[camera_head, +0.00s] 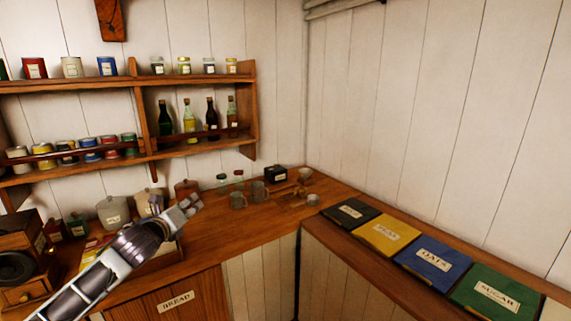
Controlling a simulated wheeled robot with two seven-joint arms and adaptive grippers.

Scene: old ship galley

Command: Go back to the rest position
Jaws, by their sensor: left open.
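My left gripper (187,207) is in the head view at the lower left, at the end of my arm that comes in from the bottom left. It is open and I see nothing between its fingers. It shows over the wooden counter (240,243), in front of a group of canisters. How high it is above the counter is hard to tell. My right gripper is not in view.
A wall shelf (195,80) holds jars, tins and bottles (211,118). A grey mug (238,200) and other small items stand in the counter's corner. The right counter has lids marked OATS (434,262) and SUGAR (497,295). Bare counter lies right of the gripper.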

